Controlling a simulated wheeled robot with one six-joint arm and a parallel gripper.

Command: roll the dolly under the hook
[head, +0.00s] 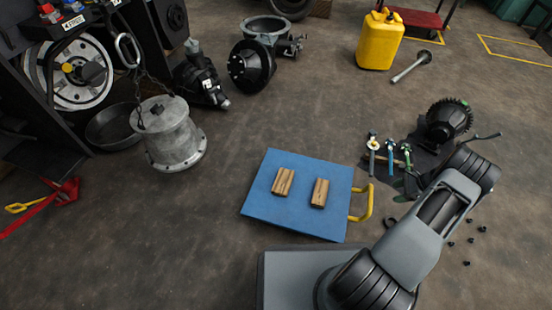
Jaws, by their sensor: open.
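The dolly is a flat blue platform (302,221) on the floor in the middle of the head view. It has a yellow handle (366,206) on its right side and two wooden blocks (284,181) on top. A steel hook or link (127,48) hangs at upper left, with a chain below it. The chain runs down to a grey flanged metal cylinder (170,135), left of the dolly and apart from it. Whether the cylinder hangs or rests on the floor is unclear. My arm is at lower right; I cannot make out its gripper, and nothing holds the handle.
A dark pan (112,127) lies beside the cylinder, near the stripped forklift (75,75). A red tool (62,194) lies at far left. Dark parts (252,66), a yellow can (380,40), tools (390,157) and a toothed gear (449,119) stand around. Floor between cylinder and dolly is clear.

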